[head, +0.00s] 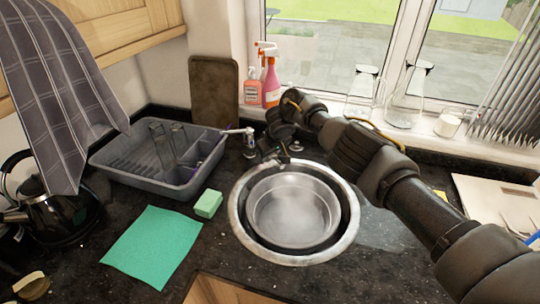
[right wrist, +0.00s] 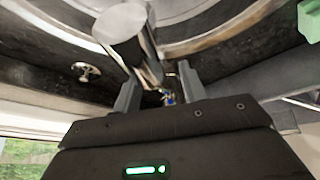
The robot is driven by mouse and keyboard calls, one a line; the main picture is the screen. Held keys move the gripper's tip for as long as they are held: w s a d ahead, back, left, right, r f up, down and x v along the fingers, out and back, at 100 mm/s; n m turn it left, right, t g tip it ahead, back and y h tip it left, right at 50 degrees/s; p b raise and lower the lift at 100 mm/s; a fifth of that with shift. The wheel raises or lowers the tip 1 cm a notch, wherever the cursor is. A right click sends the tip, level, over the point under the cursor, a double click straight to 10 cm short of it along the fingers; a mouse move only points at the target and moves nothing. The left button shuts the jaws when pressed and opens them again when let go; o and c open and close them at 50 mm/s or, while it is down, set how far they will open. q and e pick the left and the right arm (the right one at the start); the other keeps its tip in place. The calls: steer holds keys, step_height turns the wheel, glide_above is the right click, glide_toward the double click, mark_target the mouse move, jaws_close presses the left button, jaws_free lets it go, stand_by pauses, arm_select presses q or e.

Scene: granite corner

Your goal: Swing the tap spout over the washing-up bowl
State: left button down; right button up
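The metal washing-up bowl (head: 293,214) sits in the round sink, empty as far as I can see. The chrome tap spout (head: 238,131) is behind it to the left, its end pointing left toward the dish rack, away from the bowl. My right gripper (head: 264,152) is low beside the tap, behind the bowl. In the right wrist view the chrome tube (right wrist: 130,45) runs between the fingers of my right gripper (right wrist: 158,92). The fingers stand apart, with a gap beside the tube on the right. My left gripper is not in view.
A grey dish rack (head: 130,172) with glasses is at left. A green sponge (head: 208,203) and green cloth (head: 153,245) lie in front. A brown board (head: 214,92), spray bottle (head: 271,84) and glass flasks (head: 405,105) stand behind. A tap handle (right wrist: 86,71) shows in the wrist view.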

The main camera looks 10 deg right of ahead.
steer(key=shift+d, duration=0.15)
steer(key=shift+s+r, duration=0.1)
steer(key=b+v, duration=0.1)
steer(key=v, duration=0.7)
steer(key=shift+p+v, duration=0.85)
steer(key=shift+p, duration=0.05)
steer(key=shift+s+r+p, duration=0.2)
steer(key=shift+r+p, duration=0.15)
steer(key=shift+r, duration=0.1)
steer(key=shift+f, duration=0.1)
